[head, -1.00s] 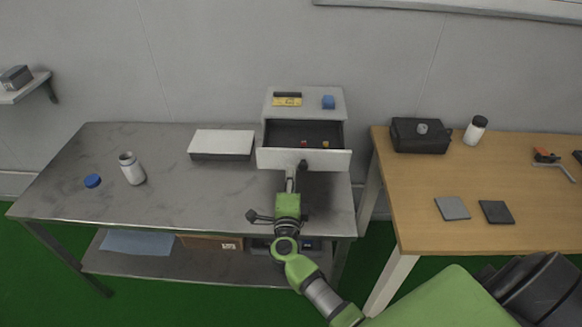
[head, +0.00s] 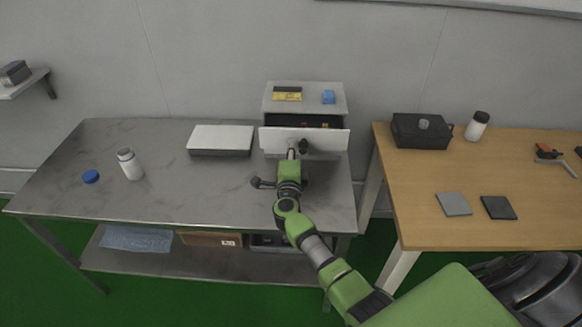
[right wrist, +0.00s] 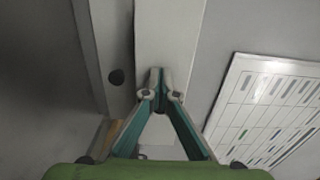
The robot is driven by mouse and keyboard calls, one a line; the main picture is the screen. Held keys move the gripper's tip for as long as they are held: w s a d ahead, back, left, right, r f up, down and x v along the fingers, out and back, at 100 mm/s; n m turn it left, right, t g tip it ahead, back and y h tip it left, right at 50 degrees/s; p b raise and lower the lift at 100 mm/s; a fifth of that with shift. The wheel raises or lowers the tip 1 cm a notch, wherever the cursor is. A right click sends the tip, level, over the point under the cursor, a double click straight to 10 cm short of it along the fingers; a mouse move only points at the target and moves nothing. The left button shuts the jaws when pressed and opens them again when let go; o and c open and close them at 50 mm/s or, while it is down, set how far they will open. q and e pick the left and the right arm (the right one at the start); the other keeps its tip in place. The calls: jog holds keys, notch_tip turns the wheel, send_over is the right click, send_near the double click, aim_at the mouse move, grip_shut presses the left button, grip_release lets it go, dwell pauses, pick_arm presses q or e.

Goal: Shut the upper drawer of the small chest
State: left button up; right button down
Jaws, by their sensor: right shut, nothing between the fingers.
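The small chest (head: 272,103) stands at the back right of the grey metal table. Its upper drawer (head: 332,140) is partly open, with a pale front and a narrow dark strip of the inside showing behind it. Small red items inside are mostly hidden. My right gripper (head: 291,154) is shut and empty, its tips at the drawer front; I cannot tell whether they touch. In the right wrist view the closed fingertips (right wrist: 158,76) point at a pale panel (right wrist: 168,35). A panel with a dark round spot lies to their left. My left gripper is out of view.
A white box (head: 221,138), a white bottle (head: 130,165) and a blue cap (head: 91,176) are on the metal table (head: 180,195). A wooden table (head: 430,220) stands right.

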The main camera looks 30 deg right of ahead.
jog(key=b+x, duration=0.2)
jog(key=x, duration=0.4)
jog(key=shift+w+d+f, duration=0.1)
jog(key=shift+w+f, duration=0.05)
jog(key=shift+w, duration=0.15)
jog(key=shift+w+d+b, duration=0.15)
jog(key=shift+b, duration=0.15)
jog(key=shift+r, duration=0.35)
